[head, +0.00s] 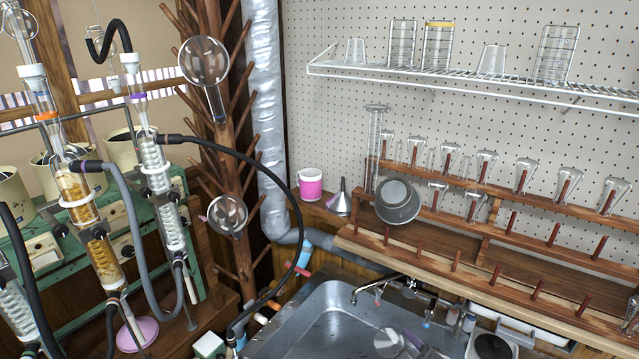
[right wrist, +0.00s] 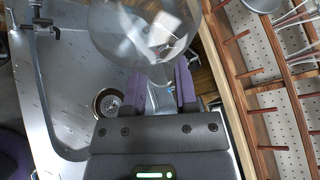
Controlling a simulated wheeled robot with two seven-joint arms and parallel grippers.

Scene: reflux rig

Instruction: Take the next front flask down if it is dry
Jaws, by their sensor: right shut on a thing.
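In the right wrist view my right gripper (right wrist: 160,88), with purple fingers, is shut on the neck of a clear round flask (right wrist: 120,40). It holds the flask over the sink (right wrist: 75,70). I cannot tell whether this glass is wet. In the head view conical flasks hang upside down on the wooden peg rack (head: 485,245). The back row (head: 525,175) holds several. The tier in front of it has a left flask (head: 437,195) and a right flask (head: 475,205). The foremost pegs are bare. Drops on these flasks are too small to see. My left gripper is out of view.
A drying tree (head: 222,130) carries an upper round flask (head: 204,62) and a lower one (head: 228,215). Glassware (head: 388,342) shows at the sink. The condenser rig (head: 85,215) crowds the left.

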